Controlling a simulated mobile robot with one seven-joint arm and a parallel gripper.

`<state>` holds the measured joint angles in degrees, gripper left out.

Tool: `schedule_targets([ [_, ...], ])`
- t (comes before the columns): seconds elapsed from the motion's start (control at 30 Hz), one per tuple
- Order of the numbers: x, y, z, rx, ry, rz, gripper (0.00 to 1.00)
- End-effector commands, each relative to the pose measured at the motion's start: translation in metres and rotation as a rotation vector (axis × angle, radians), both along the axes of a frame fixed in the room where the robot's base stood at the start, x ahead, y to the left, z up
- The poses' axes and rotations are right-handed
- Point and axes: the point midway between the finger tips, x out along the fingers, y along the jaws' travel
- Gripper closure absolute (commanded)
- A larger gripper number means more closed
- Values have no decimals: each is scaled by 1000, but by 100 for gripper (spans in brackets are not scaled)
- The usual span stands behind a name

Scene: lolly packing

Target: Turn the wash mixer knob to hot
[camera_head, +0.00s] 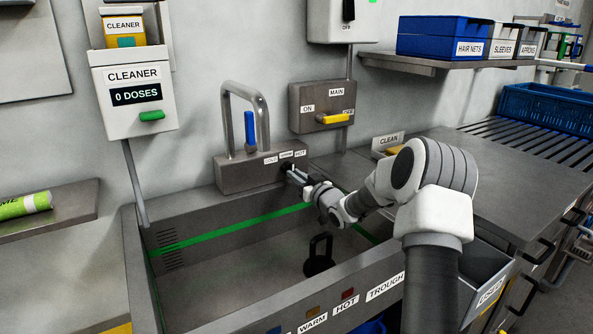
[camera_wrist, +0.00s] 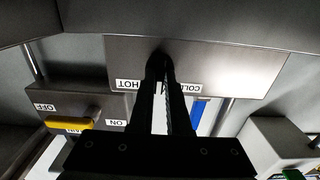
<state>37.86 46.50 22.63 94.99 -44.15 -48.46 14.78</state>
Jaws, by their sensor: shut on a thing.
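The wash mixer (camera_head: 235,178) is a grey metal block on the wall behind the trough, with labels COLD, a middle one and HOT on its front. Its small dark knob (camera_head: 286,164) sits below the labels and is mostly hidden by my fingers. My gripper (camera_head: 293,174) reaches in from the right and is shut on the knob. In the wrist view, upside down, the closed fingers (camera_wrist: 162,62) meet the mixer face (camera_wrist: 225,65) between the HOT label (camera_wrist: 130,85) and the COLD label (camera_wrist: 183,87). The knob's pointing direction cannot be made out.
A blue lever (camera_head: 250,128) stands by the spout above the mixer. A main switch box (camera_head: 322,108) with a yellow handle is just right. The trough (camera_head: 200,290) lies below, with a dark handled object (camera_head: 319,256). A cleaner dispenser (camera_head: 130,95) hangs left.

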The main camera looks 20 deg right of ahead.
Motion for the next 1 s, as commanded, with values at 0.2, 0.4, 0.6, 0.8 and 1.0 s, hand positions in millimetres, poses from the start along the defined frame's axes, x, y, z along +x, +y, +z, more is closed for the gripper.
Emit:
schedule_targets([
  [0.2,-1,0,1,206,42,-1,100],
  [0.4,-1,0,1,391,78,-2,100],
  [0.6,-1,0,1,564,112,-2,100],
  [0.8,-1,1,1,701,140,-1,100],
  [1.0,-1,1,0,794,159,-2,100],
])
